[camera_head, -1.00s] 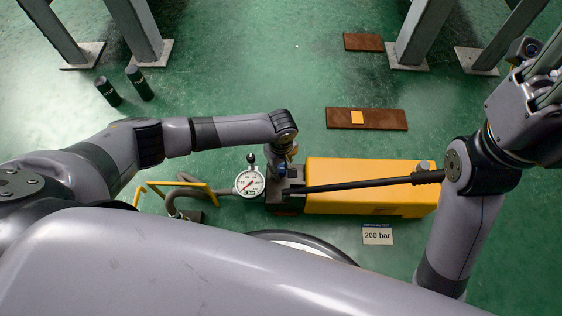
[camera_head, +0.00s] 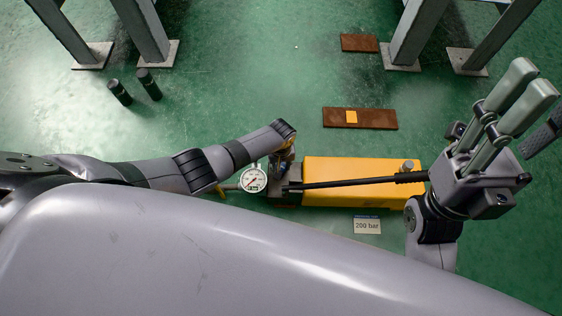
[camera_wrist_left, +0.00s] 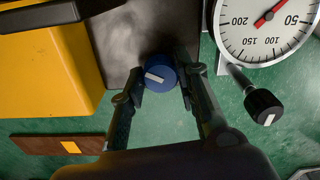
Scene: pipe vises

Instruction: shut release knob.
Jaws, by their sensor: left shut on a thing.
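The blue release knob (camera_wrist_left: 160,75) has a white mark and sits on the dark block of the yellow hand pump (camera_head: 362,181). My left gripper (camera_wrist_left: 165,80) has its two fingers on either side of the knob and is shut on it. In the head view my left gripper (camera_head: 284,164) reaches down at the pump's left end, and its wrist hides most of the knob. The pump body also shows in the left wrist view (camera_wrist_left: 50,70). My right gripper (camera_head: 540,108) is open and empty, raised at the right.
A round pressure gauge (camera_head: 253,180) stands just left of the knob, and a black knob (camera_wrist_left: 264,106) is below it in the wrist view. A black lever (camera_head: 350,183) lies along the pump. A "200 bar" sign (camera_head: 367,225) is in front. Green floor behind is largely free.

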